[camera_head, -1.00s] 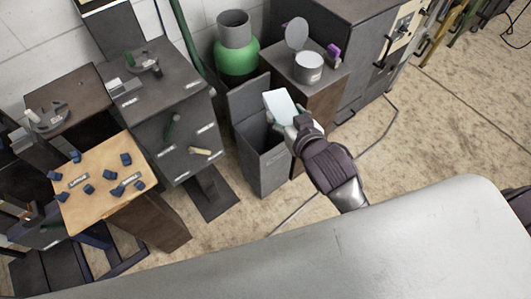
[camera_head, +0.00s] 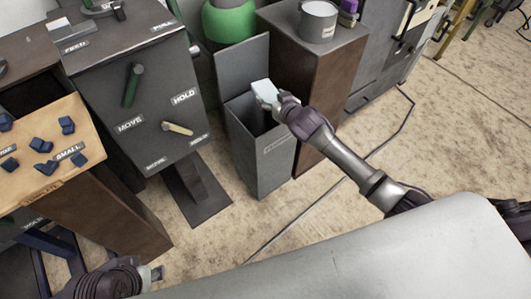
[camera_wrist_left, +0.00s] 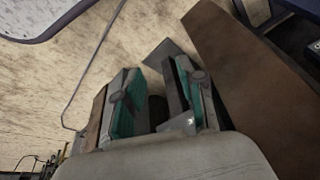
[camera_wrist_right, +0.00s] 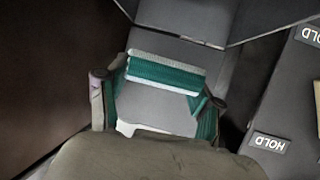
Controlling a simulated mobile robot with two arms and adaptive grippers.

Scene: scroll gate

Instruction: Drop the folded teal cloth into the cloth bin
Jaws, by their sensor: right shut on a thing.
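The folded cloth (camera_head: 264,91) looks pale teal in the head view, at the open mouth of the grey bin (camera_head: 265,165). In the right wrist view the cloth (camera_wrist_right: 165,75) shows a ribbed teal face with pale edges. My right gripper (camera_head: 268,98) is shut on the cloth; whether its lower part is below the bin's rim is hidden. The bin's lid (camera_head: 243,65) stands raised behind the mouth. My left gripper (camera_head: 157,274) is at the lower left, well away from the bin. Its teal-padded fingers are apart and empty in the left wrist view (camera_wrist_left: 158,98).
A grey cabinet (camera_head: 135,85) with levers stands left of the bin. A brown cabinet (camera_head: 320,85) with a grey can (camera_head: 318,22) on top stands right. A table (camera_head: 40,150) with several blue pieces is further left. Open floor (camera_head: 460,130) lies to the right.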

